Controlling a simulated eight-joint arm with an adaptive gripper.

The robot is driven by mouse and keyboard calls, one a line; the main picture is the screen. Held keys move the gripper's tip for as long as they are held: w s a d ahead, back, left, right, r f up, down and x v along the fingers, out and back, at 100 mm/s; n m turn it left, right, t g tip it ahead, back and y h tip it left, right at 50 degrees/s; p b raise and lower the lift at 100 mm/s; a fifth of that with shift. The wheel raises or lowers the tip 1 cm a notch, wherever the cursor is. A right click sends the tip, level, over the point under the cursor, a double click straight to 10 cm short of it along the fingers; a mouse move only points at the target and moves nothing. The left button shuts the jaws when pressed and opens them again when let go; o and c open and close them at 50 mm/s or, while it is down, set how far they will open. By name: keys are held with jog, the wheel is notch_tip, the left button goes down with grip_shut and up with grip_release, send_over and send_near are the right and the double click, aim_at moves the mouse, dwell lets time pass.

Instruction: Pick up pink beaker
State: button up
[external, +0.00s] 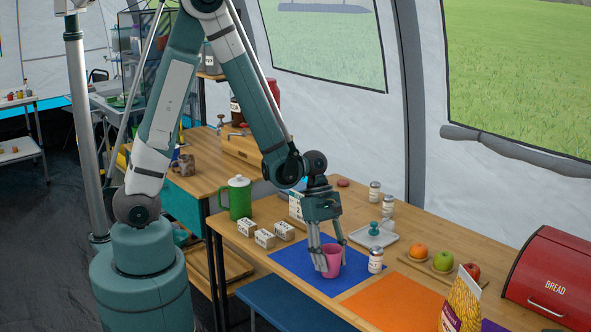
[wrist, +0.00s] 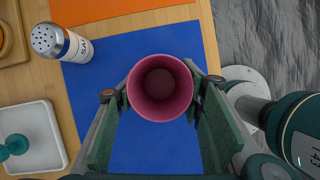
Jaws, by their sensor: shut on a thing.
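The pink beaker (external: 331,261) stands upright on or just above the blue mat (external: 292,262) on the wooden table; I cannot tell whether it touches the mat. My gripper (external: 328,258) points down from above with its fingers around the beaker. In the wrist view the open round mouth of the beaker (wrist: 160,87) faces the camera and its inside looks empty. The gripper (wrist: 160,92) is shut on the beaker, one finger on its left side and one on its right.
A salt shaker (external: 376,261) stands close to the beaker's right. Behind are a white tray (external: 372,236) and more shakers. Small white boxes (external: 265,238) and a green mug (external: 238,197) stand left. An orange mat (external: 393,300), fruit and a red bread bin (external: 552,275) lie right.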

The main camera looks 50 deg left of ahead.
jog(key=shift+r, duration=0.1)
notch_tip(320, 180, up, 10)
jog(key=p, duration=0.3)
dwell(0.7)
